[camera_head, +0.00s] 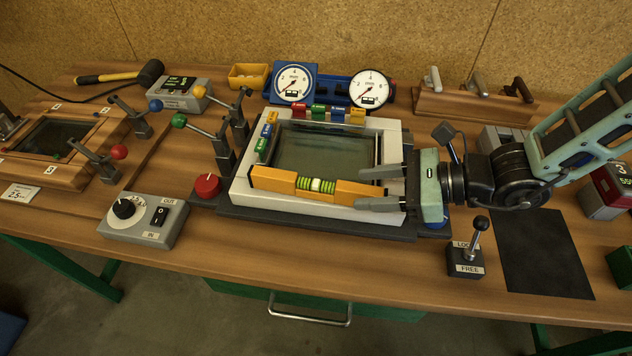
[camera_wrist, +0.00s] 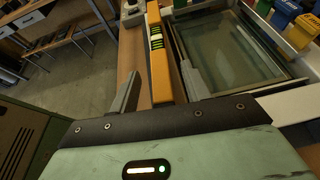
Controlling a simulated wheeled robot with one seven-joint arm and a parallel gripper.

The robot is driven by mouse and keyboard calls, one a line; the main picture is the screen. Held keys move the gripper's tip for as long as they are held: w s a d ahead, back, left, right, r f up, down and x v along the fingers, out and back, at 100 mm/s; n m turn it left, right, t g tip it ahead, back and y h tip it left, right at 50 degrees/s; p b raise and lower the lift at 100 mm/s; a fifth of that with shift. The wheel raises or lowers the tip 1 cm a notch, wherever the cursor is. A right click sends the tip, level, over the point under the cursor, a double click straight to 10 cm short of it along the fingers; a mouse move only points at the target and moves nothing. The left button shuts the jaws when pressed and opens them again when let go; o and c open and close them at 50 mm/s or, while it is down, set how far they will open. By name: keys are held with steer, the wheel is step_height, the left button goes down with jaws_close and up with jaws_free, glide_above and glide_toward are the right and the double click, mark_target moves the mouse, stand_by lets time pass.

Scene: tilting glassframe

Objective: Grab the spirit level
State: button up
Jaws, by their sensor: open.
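The spirit level (camera_head: 278,180) is an orange-yellow bar with a bright green vial in its middle. It lies along the near edge of the pale frame (camera_head: 240,190) around a dark glass pane. It also shows in the wrist view (camera_wrist: 158,62), running away from my gripper. My gripper (camera_head: 359,190) is open at the level's right end, one finger on the far side and one on the near side. In the wrist view the bar lies between the two fingers of my gripper (camera_wrist: 160,72), with a gap at the left finger. The right finger is closer to it.
A red knob (camera_head: 207,186) and upright levers with coloured balls stand left of the frame. Coloured blocks (camera_head: 319,113) and two gauges (camera_head: 293,83) are behind it. A lock/free lever (camera_head: 467,258) stands front right, beside a bare black mat (camera_head: 540,252).

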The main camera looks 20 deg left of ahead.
mark_target(316, 188)
steer(key=shift+x, duration=1.3)
jaws_close()
